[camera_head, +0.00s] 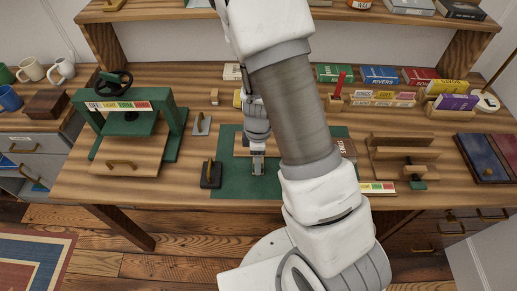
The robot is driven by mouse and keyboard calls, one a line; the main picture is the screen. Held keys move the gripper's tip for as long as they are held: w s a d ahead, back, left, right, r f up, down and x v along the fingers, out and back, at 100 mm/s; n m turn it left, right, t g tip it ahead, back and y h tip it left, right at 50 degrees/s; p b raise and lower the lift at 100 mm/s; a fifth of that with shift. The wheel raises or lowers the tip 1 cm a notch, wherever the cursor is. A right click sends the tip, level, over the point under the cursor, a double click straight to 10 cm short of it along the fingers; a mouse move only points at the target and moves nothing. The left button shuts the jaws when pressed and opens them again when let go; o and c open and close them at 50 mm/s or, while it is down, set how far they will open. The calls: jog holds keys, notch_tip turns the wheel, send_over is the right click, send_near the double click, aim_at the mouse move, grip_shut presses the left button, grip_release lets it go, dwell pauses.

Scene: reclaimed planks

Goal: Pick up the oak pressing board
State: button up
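My gripper (258,166) points down over the green mat (225,180) at the middle of the workbench. Its fingers are small here, and I cannot tell whether they are open or shut, or touching anything. A brown wooden board (241,147) lies on the mat behind the gripper, mostly hidden by my arm; it may be the oak pressing board.
The green press (172,125) stands at left. A dark block with a brass handle (210,174) is just left of my gripper. A wooden clamp-like stand (400,155) and blue and red panels (480,158) are at right. Books (380,75) line the back.

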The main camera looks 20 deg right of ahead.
jog(key=shift+f, duration=1.4)
grip_shut()
